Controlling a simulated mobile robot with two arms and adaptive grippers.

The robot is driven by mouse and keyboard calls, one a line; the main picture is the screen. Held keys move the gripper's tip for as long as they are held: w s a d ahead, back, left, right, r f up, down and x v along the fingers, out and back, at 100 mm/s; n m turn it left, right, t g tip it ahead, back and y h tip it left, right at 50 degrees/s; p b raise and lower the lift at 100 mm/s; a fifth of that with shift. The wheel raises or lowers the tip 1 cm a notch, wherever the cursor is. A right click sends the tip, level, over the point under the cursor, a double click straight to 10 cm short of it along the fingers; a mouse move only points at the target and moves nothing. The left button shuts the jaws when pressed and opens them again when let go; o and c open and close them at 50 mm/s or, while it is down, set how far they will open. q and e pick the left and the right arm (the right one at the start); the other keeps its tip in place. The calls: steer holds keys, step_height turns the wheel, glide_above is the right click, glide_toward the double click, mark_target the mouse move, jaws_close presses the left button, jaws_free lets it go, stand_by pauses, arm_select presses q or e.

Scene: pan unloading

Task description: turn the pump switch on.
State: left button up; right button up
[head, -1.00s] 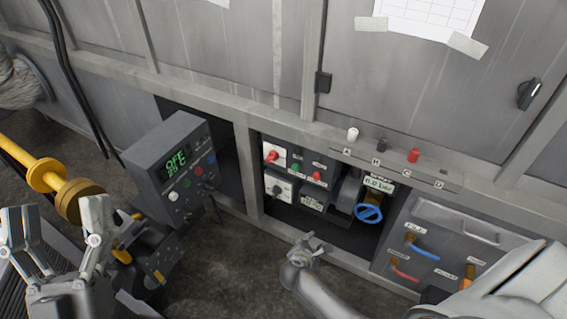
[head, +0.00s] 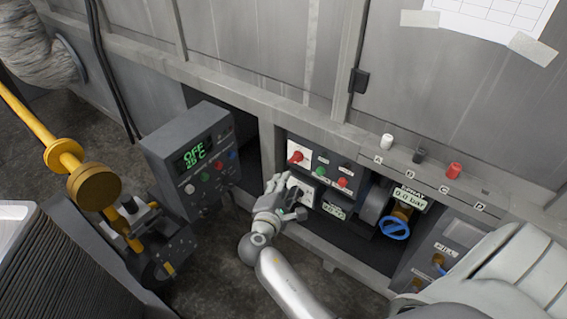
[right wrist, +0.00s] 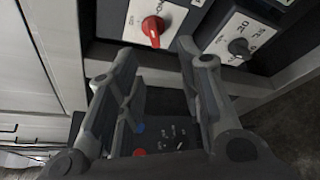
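A control panel is set in the recess of the grey machine. It holds a red rotary knob (head: 297,157) on a white plate, with a black rotary knob below it, partly behind my right gripper. A green button (head: 320,171) and a red button (head: 343,183) sit to the right. The labels are too small to read, so I cannot tell which is the pump switch. My right gripper (head: 284,188) is open and empty in front of the panel. In the right wrist view the red knob (right wrist: 153,30) and black knob (right wrist: 238,47) lie beyond the open fingers (right wrist: 160,62). My left gripper is out of view.
A control box (head: 190,158) with a green display reading OFF stands left of the panel. A blue valve wheel (head: 394,228) and a 0.0 bar display (head: 408,197) are to the right. A ledge above carries small white, black and red pieces (head: 453,171).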

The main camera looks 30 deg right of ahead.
mark_target(294, 162)
arm_select(q)
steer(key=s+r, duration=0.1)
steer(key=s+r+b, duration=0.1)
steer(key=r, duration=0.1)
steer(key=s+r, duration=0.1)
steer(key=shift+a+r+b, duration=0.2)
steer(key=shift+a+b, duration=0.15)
steer(key=shift+b, duration=0.05)
arm_select(e)
steer(key=x, duration=1)
steer(key=shift+w+d+r, duration=0.2)
steer(key=shift+w+r, duration=0.15)
steer(key=shift+w, duration=0.1)
jaws_close()
